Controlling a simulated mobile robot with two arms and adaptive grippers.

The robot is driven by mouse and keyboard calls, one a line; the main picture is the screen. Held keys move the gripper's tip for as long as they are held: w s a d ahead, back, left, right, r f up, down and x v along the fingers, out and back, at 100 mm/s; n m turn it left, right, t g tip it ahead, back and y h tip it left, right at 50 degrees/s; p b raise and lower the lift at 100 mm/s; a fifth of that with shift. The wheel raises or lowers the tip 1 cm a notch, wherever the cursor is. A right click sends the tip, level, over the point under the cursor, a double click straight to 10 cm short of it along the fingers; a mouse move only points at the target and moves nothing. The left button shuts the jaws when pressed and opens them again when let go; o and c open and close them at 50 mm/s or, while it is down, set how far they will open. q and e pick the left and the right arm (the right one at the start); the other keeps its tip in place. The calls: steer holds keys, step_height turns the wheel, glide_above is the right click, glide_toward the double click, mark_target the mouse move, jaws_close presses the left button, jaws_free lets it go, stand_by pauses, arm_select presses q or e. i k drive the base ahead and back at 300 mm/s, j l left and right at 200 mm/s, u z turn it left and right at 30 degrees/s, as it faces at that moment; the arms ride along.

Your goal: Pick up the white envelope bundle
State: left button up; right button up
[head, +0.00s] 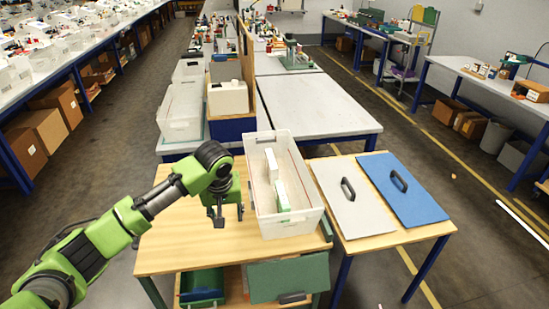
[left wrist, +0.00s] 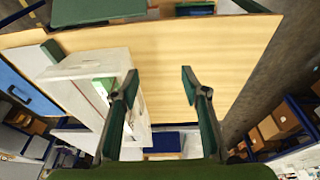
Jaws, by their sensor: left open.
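Two upright white pieces stand inside a translucent white bin (head: 260,222) on the wooden table. The near piece (head: 280,185) has a green part at its lower end; the far piece (head: 271,164) is plain white. I cannot tell for sure which is the envelope bundle. My left gripper (head: 229,213) is open and empty, pointing down just left of the bin, outside it. In the left wrist view its fingers (left wrist: 160,92) are spread over bare wood, with one finger overlapping the bin's edge (left wrist: 88,66). A green and white piece (left wrist: 104,86) shows there in the bin.
A grey panel (head: 338,208) and a blue panel (head: 412,192), each with a dark handle, lie right of the bin. Bare wood (head: 175,248) is free on the left.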

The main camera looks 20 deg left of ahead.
mark_target(272, 166)
steer(key=i, duration=1.65)
